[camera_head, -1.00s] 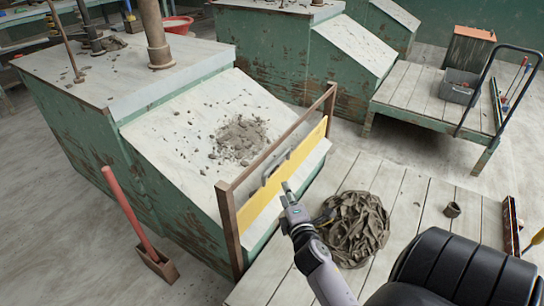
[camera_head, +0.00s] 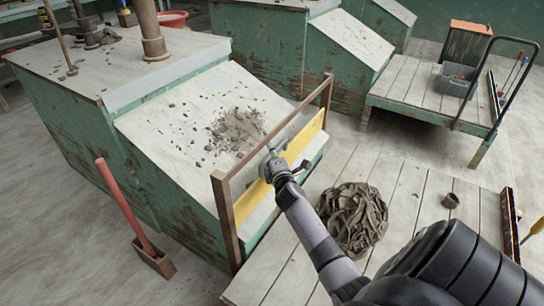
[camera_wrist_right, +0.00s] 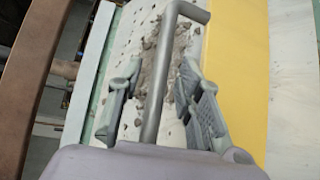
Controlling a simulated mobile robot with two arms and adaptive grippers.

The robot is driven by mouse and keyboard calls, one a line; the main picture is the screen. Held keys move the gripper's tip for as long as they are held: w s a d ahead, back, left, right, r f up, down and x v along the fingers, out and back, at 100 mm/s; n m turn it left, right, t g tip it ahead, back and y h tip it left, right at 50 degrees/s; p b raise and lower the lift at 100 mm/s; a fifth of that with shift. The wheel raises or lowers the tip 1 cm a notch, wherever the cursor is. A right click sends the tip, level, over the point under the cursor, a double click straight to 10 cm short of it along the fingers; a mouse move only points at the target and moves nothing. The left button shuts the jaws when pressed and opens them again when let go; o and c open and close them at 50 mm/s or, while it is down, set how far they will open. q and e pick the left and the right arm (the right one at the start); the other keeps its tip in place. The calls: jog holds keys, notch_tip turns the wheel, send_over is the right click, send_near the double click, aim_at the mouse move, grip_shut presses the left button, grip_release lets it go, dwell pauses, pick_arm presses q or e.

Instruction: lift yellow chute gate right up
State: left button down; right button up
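The yellow chute gate (camera_head: 306,136) stands low between two rusty posts, across the lower end of the sloping chute (camera_head: 188,118). It also shows in the right wrist view (camera_wrist_right: 240,65). Its grey bar handle (camera_wrist_right: 158,75) runs between the spread fingers of my right gripper (camera_wrist_right: 162,105); gaps show on both sides of the bar. In the head view my right gripper (camera_head: 270,163) is at the middle of the gate and hides most of the handle. My left gripper is not in view.
A rusty top bar (camera_head: 280,122) spans the posts above the gate. Clay crumbs (camera_head: 238,129) lie on the chute. A red-handled tool (camera_head: 124,205) leans at the left; a cart stands at the back right.

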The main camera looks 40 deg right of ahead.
jog(key=shift+w, duration=0.2)
grip_shut()
dwell(0.4)
dwell(0.4)
